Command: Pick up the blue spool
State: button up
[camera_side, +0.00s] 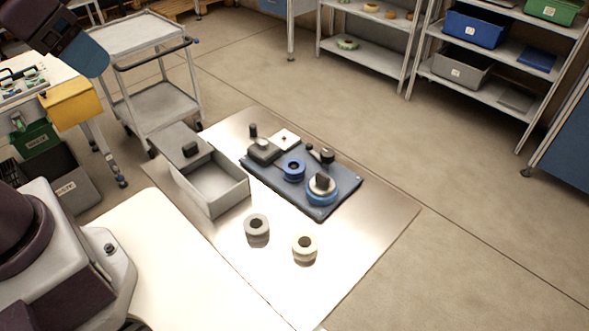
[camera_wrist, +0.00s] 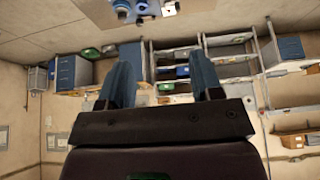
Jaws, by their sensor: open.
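The blue spool (camera_side: 293,169) stands on a dark blue mat (camera_side: 336,205) on the shiny metal tabletop. Small blue items show at the top edge of the wrist view, too cut off to tell apart.
A grey spool (camera_side: 257,227) and a cream spool (camera_side: 304,247) stand in front of the mat. An open grey box (camera_side: 228,194) is to its left. A dark grey-green device (camera_side: 263,151) and a white piece (camera_side: 286,138) lie at the mat's back. The right tabletop is clear.

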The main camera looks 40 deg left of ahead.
jog(key=shift+d, duration=0.1)
dwell(0.4)
jog(key=m+t+y, duration=0.6)
jog(key=m, duration=2.5)
send_near(290, 171)
jog(key=shift+s+r, duration=0.2)
jog(key=shift+s, duration=0.95)
jog(key=shift+w+d+t+h, duration=0.2)
jog(key=shift+w+t+h, duration=0.1)
jog(key=x, duration=0.7)
jog(key=shift+w+r, duration=0.1)
jog(key=shift+w, duration=0.05)
jog(key=x, duration=0.4)
jog(key=shift+w+a, duration=0.25)
jog(key=shift+a, duration=0.05)
jog(key=shift+w+a+f, duration=0.15)
jog(key=shift+w+f, duration=0.1)
jog(key=shift+f, duration=0.15)
